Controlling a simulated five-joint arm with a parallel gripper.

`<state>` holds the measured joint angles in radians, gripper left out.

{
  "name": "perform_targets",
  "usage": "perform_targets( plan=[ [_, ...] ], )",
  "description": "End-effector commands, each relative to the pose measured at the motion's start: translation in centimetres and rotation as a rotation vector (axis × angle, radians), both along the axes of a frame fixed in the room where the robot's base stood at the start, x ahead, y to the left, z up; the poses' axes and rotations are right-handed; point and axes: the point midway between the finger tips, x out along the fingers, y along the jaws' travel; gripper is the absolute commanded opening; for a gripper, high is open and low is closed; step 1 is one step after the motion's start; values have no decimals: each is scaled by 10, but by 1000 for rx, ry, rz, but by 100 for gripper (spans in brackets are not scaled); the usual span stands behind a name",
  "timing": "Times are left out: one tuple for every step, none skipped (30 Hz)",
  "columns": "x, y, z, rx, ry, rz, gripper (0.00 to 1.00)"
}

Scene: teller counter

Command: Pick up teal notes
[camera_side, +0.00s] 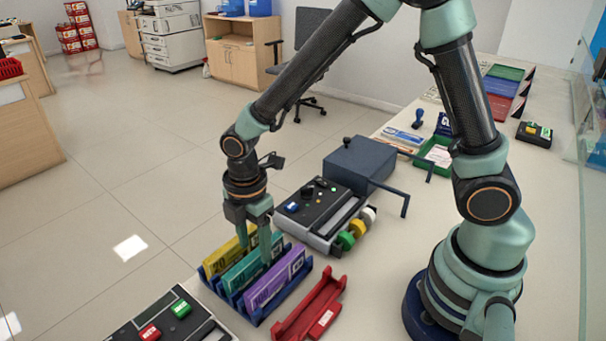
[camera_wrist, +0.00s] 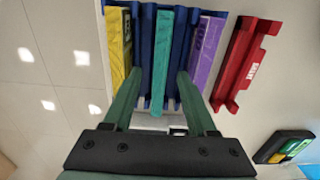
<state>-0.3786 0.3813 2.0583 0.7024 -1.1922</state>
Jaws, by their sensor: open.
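The teal notes (camera_side: 252,264) stand on edge in the middle slot of a blue rack (camera_side: 257,316), between yellow notes (camera_side: 229,252) and purple notes (camera_side: 276,283). In the wrist view the teal notes (camera_wrist: 162,60) show as a narrow strip between blue rack walls. My gripper (camera_side: 257,246) is above the rack, pointing down, with its fingers at the height of the notes' tops. In the wrist view my gripper (camera_wrist: 157,85) is open, one finger on each side of the teal strip. The side view does not show clearly whether the fingers touch any notes.
An empty red holder (camera_side: 310,307) lies right of the rack. A keypad device (camera_side: 325,210) with coloured rolls and a dark blue box (camera_side: 358,162) stand behind. Another device with red and green buttons (camera_side: 168,318) is in front.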

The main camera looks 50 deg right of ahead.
Motion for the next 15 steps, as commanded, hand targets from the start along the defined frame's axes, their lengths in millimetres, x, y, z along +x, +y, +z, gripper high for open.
perform_targets(
  plan=[
    [-1,2,-8,-2,4,1,57],
    [-2,3,-13,-2,5,2,57],
    [-1,3,-18,-1,4,1,57],
    [-1,3,-21,-1,3,0,57],
    [-1,3,-24,-1,3,0,57],
    [-1,3,-27,-1,2,0,57],
    [0,3,-29,-1,1,0,57],
    [0,3,-30,0,1,0,57],
    [0,3,-31,0,1,0,57],
    [0,3,-32,0,0,0,57],
    [0,3,-32,0,0,0,57],
    [0,3,-32,0,-1,0,57],
    [0,3,-32,0,-1,0,57],
    [0,3,-31,0,-1,0,57],
    [0,3,-31,0,-1,0,57]
  ],
)
